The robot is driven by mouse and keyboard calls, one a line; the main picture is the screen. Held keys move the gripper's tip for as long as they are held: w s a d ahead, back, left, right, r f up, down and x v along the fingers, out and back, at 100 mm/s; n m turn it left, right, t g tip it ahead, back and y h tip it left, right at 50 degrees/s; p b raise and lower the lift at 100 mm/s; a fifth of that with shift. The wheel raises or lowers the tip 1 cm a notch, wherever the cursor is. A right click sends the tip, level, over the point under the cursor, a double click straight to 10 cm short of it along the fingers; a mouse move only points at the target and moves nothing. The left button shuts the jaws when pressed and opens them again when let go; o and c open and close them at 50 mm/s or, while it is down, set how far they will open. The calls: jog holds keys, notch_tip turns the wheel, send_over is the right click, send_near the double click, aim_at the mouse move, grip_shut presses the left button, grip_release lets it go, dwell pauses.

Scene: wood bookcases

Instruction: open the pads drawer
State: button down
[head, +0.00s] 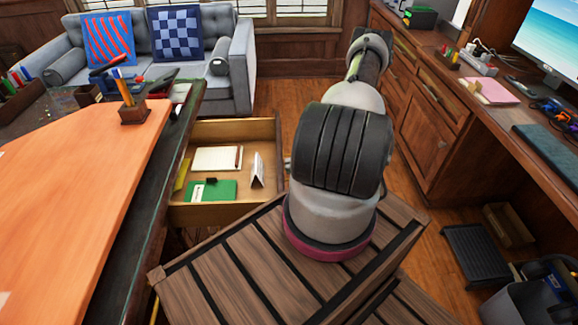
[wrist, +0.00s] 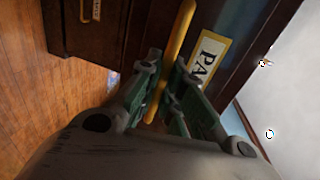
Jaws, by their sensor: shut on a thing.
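The drawer (head: 262,124) stands pulled out from the desk in the head view, its inside showing. It holds a white pad (head: 210,158), a green pad (head: 222,189), a yellow item (head: 182,175) and a folded white card (head: 257,172). In the wrist view a dark wood front carries a yellow label (wrist: 208,56) reading "PA", the rest hidden by a finger. My gripper (wrist: 164,78) is shut on the long yellow handle (wrist: 182,32) beside that label. In the head view my arm hides the gripper and handle.
The desk (head: 80,190) with an orange top is at left, a pencil holder (head: 134,112) on its corner. A long wood counter (head: 490,120) runs along the right. A grey sofa (head: 235,65) stands at the back. Wood floor (head: 258,103) is clear between sofa and drawer.

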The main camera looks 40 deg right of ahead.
jog(key=c, duration=1.6)
grip_release()
jog(key=shift+o, duration=0.2)
jog(key=v, duration=1.2)
